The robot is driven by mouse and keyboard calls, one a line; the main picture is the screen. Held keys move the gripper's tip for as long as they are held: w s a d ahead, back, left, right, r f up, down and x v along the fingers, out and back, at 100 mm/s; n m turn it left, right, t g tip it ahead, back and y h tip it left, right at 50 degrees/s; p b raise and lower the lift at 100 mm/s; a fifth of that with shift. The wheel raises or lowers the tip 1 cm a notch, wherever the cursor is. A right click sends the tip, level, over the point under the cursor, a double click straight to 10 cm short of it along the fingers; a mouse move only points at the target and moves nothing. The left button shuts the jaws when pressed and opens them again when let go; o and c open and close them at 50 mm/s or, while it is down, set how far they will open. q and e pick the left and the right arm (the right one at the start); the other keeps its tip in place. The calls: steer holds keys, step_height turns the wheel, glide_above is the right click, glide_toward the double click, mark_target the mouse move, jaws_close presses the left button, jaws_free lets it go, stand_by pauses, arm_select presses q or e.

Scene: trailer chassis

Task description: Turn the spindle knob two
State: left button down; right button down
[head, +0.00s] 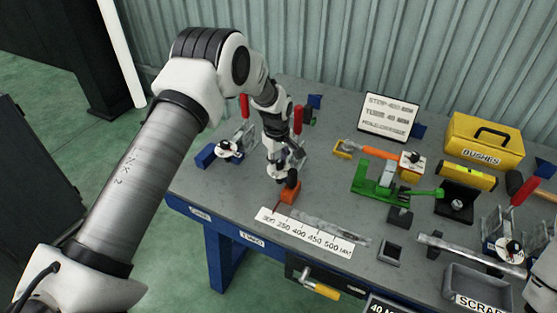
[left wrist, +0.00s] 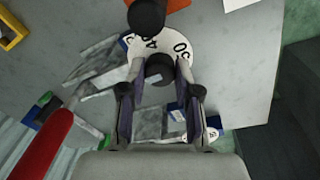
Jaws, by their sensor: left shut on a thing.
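My left gripper (head: 281,172) reaches down at the middle of the bench, over a small fixture with a white dial that it largely covers in the head view. In the left wrist view the two fingers (left wrist: 160,75) are closed around a dark round knob (left wrist: 160,68) at the middle of the white numbered dial (left wrist: 178,46). The dial's digits are partly hidden. A second black knob (left wrist: 147,18) stands just beyond the dial. Another white dial fixture (head: 229,147) stands to the left, and one (head: 508,248) stands at the right. My right gripper is out of view.
An orange block (head: 290,192) lies right in front of the left gripper. A millimetre scale plate (head: 305,232) lies near the front edge. Red handles (head: 298,119) rise behind the gripper. A green clamp (head: 372,184), yellow box (head: 485,140) and scrap tray (head: 476,283) crowd the right.

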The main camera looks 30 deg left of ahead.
arm_select(q)
steer(key=shift+s+f, duration=0.2)
steer(key=c, duration=0.8)
jaws_free()
steer(key=shift+w, duration=0.1)
steer(key=shift+w+r, duration=0.1)
step_height(320, 180, up, 12)
steer(key=s, duration=0.1)
steer(key=shift+s+d, duration=0.1)
